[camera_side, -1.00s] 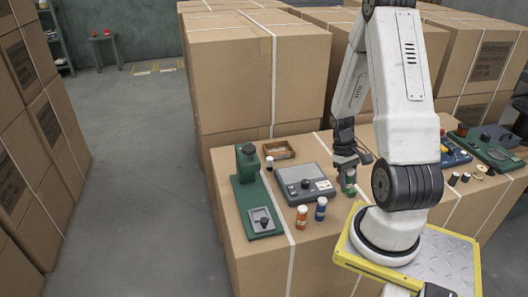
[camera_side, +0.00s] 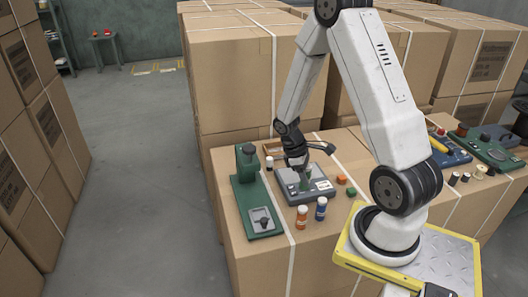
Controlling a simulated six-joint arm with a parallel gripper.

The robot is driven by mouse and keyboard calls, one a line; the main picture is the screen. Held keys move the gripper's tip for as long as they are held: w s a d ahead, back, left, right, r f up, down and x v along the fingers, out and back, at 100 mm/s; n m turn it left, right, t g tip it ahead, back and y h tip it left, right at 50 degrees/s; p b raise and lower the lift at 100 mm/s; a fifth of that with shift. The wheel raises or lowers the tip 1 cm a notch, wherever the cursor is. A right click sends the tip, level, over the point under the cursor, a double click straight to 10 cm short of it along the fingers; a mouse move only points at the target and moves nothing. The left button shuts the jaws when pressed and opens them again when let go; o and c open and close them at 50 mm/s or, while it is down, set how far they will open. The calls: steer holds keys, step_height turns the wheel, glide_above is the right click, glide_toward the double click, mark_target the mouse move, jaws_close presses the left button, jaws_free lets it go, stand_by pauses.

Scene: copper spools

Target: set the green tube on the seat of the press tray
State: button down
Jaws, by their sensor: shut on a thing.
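My gripper (camera_side: 302,172) is shut on the green tube (camera_side: 307,177), which shows as a small green patch at the fingertips. The gripper points down over the grey device (camera_side: 322,185). I cannot tell whether the tube touches the device or hangs just above it. The fingers hide part of the tube. To the left stands a green press (camera_side: 243,190) with an upright post at the back. A silver square plate (camera_side: 258,214) with a dark knob lies at its front end. I cannot tell for sure which part is the seat of the press tray.
An orange-and-white bottle (camera_side: 302,218) and a blue-and-white bottle (camera_side: 321,209) stand in front of the grey device. An orange piece (camera_side: 341,179) and a green piece (camera_side: 351,191) lie to its right.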

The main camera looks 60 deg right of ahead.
steer(key=w+a+n+t+h, duration=0.1)
steer(key=w+a+n+h, duration=0.1)
steer(key=w+a+n, duration=0.6)
steer(key=shift+w+a+r+n+t+h, duration=0.35)
steer(key=shift+w+a, duration=0.45)
steer(key=shift+a, duration=0.35)
steer(key=shift+f, duration=0.15)
glide_above(266, 213)
steer(key=w+a, duration=0.1)
steer(key=shift+w+a+f, duration=0.1)
steer(key=shift+f, duration=1)
steer(key=shift+w+a+f, duration=0.1)
steer(key=shift+f, duration=0.95)
steer(key=shift+f, duration=1.8)
steer(key=shift+f, duration=0.3)
